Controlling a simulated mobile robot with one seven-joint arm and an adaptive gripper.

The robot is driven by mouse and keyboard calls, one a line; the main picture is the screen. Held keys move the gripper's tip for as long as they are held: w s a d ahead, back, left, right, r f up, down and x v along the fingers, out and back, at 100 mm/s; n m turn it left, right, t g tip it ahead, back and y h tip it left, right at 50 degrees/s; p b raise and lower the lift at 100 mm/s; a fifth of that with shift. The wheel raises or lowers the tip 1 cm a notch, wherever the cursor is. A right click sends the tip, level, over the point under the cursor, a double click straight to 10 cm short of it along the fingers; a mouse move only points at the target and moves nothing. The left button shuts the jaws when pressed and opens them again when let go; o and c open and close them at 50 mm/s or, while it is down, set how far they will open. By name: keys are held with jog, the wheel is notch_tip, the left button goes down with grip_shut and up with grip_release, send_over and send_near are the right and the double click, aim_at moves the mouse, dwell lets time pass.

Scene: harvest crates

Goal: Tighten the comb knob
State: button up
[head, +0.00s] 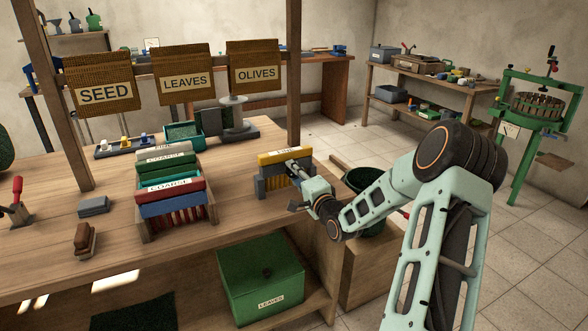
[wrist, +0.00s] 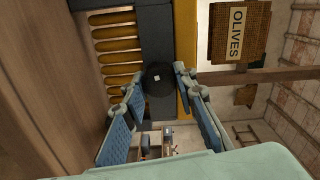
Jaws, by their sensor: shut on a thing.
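The comb (head: 270,158) with a yellow top bar stands upright at the bench's right end, in a grey holder (head: 261,187). Its yellow teeth (wrist: 115,48) and grey bar show in the wrist view. A round black knob (wrist: 158,76) with a small white mark sits on the comb's face. My gripper (wrist: 156,88) is shut on the knob, with one finger on each side of it. In the head view my gripper (head: 293,168) reaches the comb from the right and hides the knob.
A rack of combs (head: 172,208) with coloured bars stands left of the comb. A grey block (head: 94,206) and a brush (head: 85,238) lie on the bench. A green LEAVES crate (head: 262,280) sits below. Cloth signs (head: 182,82) hang above.

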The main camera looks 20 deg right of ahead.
jog(key=shift+f+m+p, duration=0.2)
jog(key=shift+m+p, duration=0.2)
jog(key=shift+m, duration=0.7)
jog(key=o, duration=1.2)
jog(key=shift+s+r, duration=0.1)
jog(key=shift+c, duration=0.2)
jog(key=s, duration=1.2)
jog(key=shift+d, duration=0.2)
